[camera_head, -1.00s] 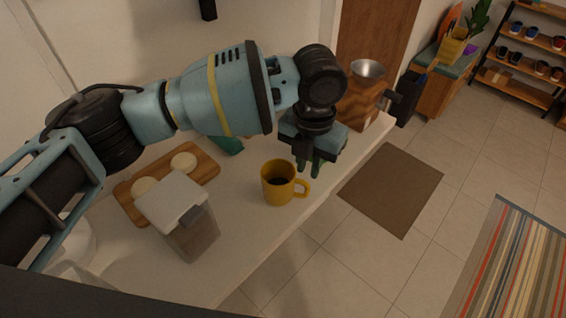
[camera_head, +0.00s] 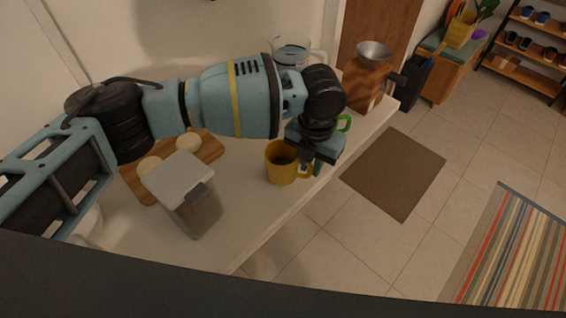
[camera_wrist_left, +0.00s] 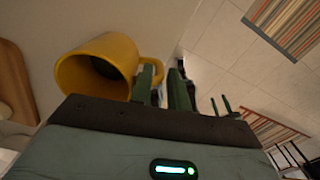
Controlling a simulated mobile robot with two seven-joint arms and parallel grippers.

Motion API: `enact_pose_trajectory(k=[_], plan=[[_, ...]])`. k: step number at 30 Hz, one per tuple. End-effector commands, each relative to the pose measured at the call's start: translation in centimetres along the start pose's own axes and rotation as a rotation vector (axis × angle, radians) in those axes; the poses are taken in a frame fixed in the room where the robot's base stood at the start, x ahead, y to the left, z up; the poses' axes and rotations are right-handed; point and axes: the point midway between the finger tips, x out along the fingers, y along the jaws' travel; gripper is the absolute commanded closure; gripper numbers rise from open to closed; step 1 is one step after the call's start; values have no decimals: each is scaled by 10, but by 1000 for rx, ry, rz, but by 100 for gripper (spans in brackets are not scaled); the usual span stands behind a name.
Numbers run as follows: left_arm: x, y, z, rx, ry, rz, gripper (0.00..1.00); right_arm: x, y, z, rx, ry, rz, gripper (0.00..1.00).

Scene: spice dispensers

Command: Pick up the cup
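The yellow cup (camera_head: 281,165) stands upright near the counter's front edge, its handle (camera_head: 305,170) toward the right. Its inside looks dark. My left gripper (camera_head: 312,166) points down at the handle side of the cup. In the left wrist view, the cup (camera_wrist_left: 95,70) is left of the green fingers of my left gripper (camera_wrist_left: 163,88). The fingers are apart, and the handle (camera_wrist_left: 152,68) shows right by the left finger. I cannot tell whether the handle lies between the fingers. My right gripper is not in view.
On the counter (camera_head: 245,205), a lidded container (camera_head: 190,200) and a wooden board (camera_head: 210,148) with round pale pieces stand left of the cup.

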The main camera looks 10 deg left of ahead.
Motion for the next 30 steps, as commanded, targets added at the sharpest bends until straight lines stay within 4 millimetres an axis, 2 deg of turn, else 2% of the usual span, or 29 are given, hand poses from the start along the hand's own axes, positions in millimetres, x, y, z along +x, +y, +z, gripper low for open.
enact_pose_trajectory(k=[3,10,14,15,30], plan=[[9,0,0,-1,1,1,83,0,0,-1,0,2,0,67],[10,0,0,0,1,0,83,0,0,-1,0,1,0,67],[10,0,0,0,1,0,99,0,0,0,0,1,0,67],[10,0,0,0,1,1,100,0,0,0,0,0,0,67],[6,0,0,0,0,1,100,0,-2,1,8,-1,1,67]])
